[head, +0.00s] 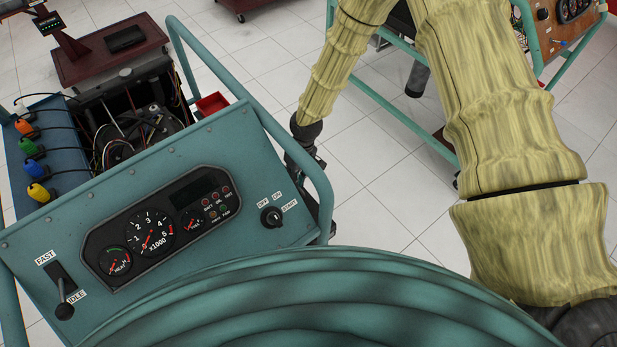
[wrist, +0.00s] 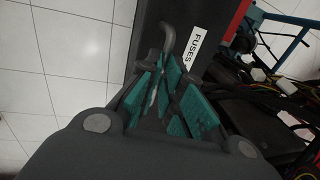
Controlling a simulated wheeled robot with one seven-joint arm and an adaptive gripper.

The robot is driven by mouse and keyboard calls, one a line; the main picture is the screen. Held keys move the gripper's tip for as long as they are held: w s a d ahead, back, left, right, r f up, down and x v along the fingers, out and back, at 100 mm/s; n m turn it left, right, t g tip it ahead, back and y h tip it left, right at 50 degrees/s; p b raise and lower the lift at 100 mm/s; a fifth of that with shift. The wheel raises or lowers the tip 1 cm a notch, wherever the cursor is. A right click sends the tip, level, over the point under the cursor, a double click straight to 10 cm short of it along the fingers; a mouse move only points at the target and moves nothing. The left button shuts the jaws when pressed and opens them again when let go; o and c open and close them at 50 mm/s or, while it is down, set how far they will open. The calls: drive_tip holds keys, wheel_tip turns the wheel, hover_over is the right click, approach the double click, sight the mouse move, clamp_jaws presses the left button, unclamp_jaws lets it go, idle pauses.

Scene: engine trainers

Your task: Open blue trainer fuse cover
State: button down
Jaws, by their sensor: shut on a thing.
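The blue trainer (head: 190,190) fills the left of the head view, with its gauge panel facing me. In the wrist view, a dark fuse cover (wrist: 180,14) carries a white FUSES label (wrist: 201,43). A grey hooked handle (wrist: 168,38) stands at the cover's left edge. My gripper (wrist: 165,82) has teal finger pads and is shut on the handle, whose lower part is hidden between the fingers. In the head view my gripper is a dark shape beside the trainer's right side, partly behind its tube frame, and the fuse cover is hidden there.
The trainer's teal tube frame (head: 322,190) curves close to my gripper. Wires and engine parts (wrist: 275,85) lie right of the cover in the wrist view. Another trainer (head: 565,25) stands at the upper right. White tiled floor (head: 385,185) is open between them.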

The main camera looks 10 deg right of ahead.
drive_tip(key=a, duration=0.1)
drive_tip(key=s+a+r, duration=0.2)
drive_tip(key=a, duration=0.1)
drive_tip(key=shift+s, duration=0.15)
drive_tip(key=shift+f, duration=0.1)
drive_tip(key=c, duration=1.7)
unclamp_jaws()
drive_tip(key=shift+f, duration=0.1)
drive_tip(key=shift+o, duration=0.7)
drive_tip(key=shift+w, duration=0.2)
drive_tip(key=shift+s+d+r, duration=0.1)
drive_tip(key=shift+d+r, duration=0.05)
drive_tip(key=shift+r, duration=0.4)
wheel_tip(320, 180, up, 11)
drive_tip(key=w+d, duration=0.1)
drive_tip(key=d, duration=0.1)
drive_tip(key=shift+f, duration=0.1)
drive_tip(key=shift+c, duration=0.3)
